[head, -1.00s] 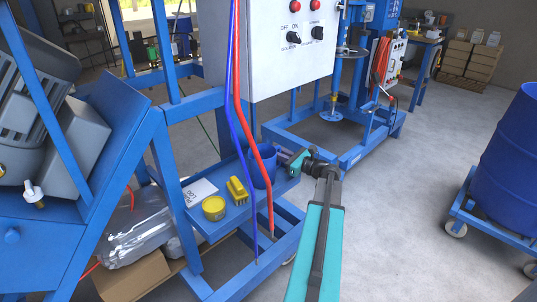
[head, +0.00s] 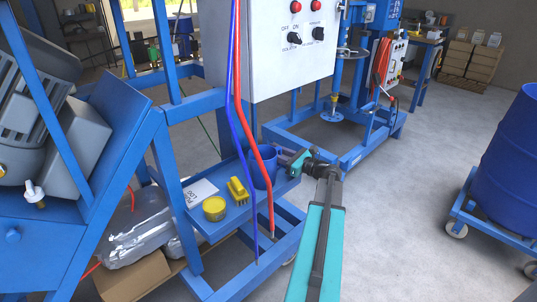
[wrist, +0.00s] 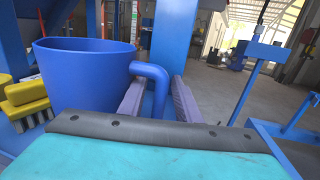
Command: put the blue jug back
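The blue jug (head: 262,170) stands upright on the blue shelf (head: 232,219) under the control box. In the wrist view the jug (wrist: 85,75) fills the left side, with its open rim up and its handle (wrist: 157,85) turned toward my gripper. My gripper (head: 285,160) is beside the jug on its right in the head view. In the wrist view the two fingers of my gripper (wrist: 158,98) stand on either side of the handle, close to it. I cannot tell whether they press on it. The fingertips are partly hidden by the jug and handle.
A yellow tub (head: 214,208), a yellow brush (head: 238,190) and a paper sheet (head: 200,192) share the shelf. Red and blue hoses (head: 268,195) hang in front of the jug. The control box (head: 272,45) is above. A blue drum (head: 510,160) stands far right; floor between is clear.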

